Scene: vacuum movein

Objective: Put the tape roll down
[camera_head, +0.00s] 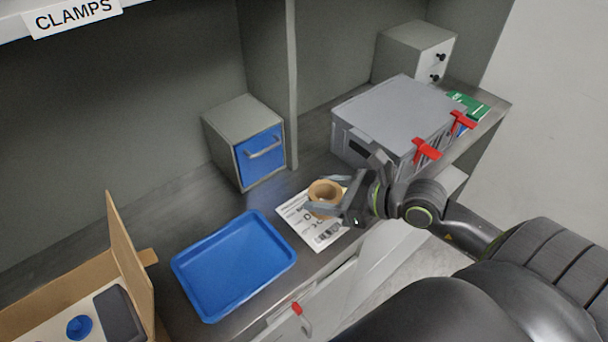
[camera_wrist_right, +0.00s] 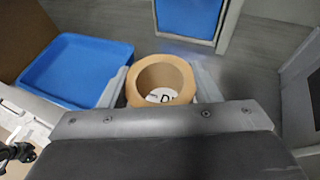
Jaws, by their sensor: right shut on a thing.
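The tan tape roll (camera_head: 325,191) is in my right gripper (camera_head: 330,205), above or on the white printed sheet (camera_head: 314,231) on the counter. In the right wrist view the tape roll (camera_wrist_right: 160,80) sits between the two grey fingers, hole facing the camera, and part of the printed sheet shows through the hole. The right gripper (camera_wrist_right: 163,85) is shut on the roll. I cannot tell whether the roll touches the sheet. My left gripper is not in view.
A blue tray (camera_head: 234,264) lies left of the sheet. A small cabinet with a blue drawer (camera_head: 262,156) stands behind. A grey crate with red latches (camera_head: 398,110) is at the right. An open cardboard box (camera_head: 130,262) is at the lower left.

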